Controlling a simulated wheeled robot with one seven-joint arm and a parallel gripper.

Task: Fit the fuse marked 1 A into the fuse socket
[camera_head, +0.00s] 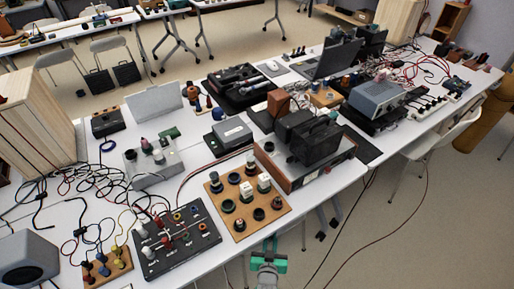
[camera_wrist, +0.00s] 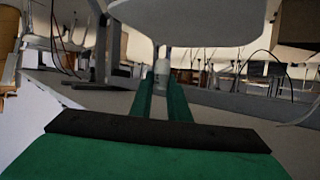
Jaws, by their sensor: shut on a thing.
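My gripper (camera_head: 268,254) is beyond the front edge of the white table, just below the wooden board in the picture. In the wrist view, its green fingers (camera_wrist: 160,88) are shut on a small pale cylinder (camera_wrist: 161,72) that looks like a fuse; any marking on it is too small to read. The wooden board (camera_head: 276,217) carries several round black holders and white labelled blocks (camera_head: 247,191). I cannot tell which holder is the fuse socket. My gripper is apart from the board.
A black panel with coloured terminals (camera_head: 178,240) lies left of the board. A wood-sided instrument (camera_head: 305,160) with black boxes on it stands behind right. Loose cables (camera_head: 85,185) cover the left. A white chair (camera_head: 437,143) stands at right. Floor at lower right is mostly open, with cables.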

